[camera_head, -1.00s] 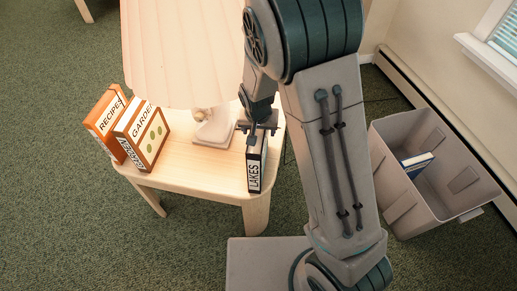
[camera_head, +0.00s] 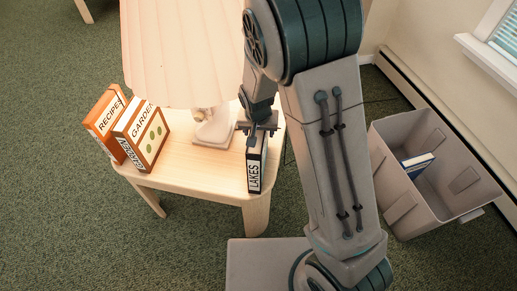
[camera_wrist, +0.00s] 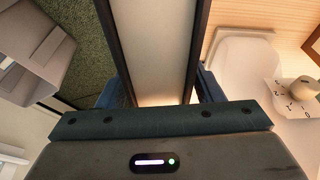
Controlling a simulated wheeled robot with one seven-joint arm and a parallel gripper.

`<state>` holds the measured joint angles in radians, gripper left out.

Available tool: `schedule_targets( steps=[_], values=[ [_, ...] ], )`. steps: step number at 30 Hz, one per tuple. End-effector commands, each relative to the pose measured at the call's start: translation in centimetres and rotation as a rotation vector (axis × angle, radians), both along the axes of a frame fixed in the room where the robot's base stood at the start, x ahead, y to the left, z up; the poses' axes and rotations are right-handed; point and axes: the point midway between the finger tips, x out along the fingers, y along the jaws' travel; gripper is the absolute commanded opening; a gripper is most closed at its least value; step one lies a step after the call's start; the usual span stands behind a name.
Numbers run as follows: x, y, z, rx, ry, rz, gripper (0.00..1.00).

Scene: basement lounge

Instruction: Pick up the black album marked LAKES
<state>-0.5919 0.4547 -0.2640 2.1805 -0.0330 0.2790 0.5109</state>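The black album marked LAKES (camera_head: 255,172) stands upright near the front right edge of the light wooden side table (camera_head: 185,182). Its white label faces the head camera. My gripper (camera_head: 259,130) is at the top of the album, pointing down. In the wrist view the album (camera_wrist: 157,50) runs between my two blue fingers, its dark covers on either side of a pale page block. The fingers (camera_wrist: 157,92) lie close against both covers, with no clear gap. The fingertips are partly hidden by the album and the gripper body. The album still appears to rest on the table.
A lamp (camera_head: 180,50) with a large shade stands just left of the album. A grey bin (camera_head: 400,205) holding a blue book (camera_head: 416,163) is on the floor at right.

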Motion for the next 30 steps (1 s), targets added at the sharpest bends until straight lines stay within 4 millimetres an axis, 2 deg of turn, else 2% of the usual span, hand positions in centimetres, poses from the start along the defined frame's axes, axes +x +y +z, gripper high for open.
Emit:
schedule_targets(
  steps=[1, 6, 20, 30],
  values=[
    [0.0, 0.0, 0.0, 0.0, 0.0, 0.0, 0.46],
    [0.0, 0.0, 0.0, 0.0, 0.0, 0.0, 0.0],
    [0.0, 0.0, 0.5, 0.001, -0.001, 0.0, 0.0],
    [0.1, 0.1, 3.3, 0.003, -0.003, 0.001, 0.0]
  ],
)
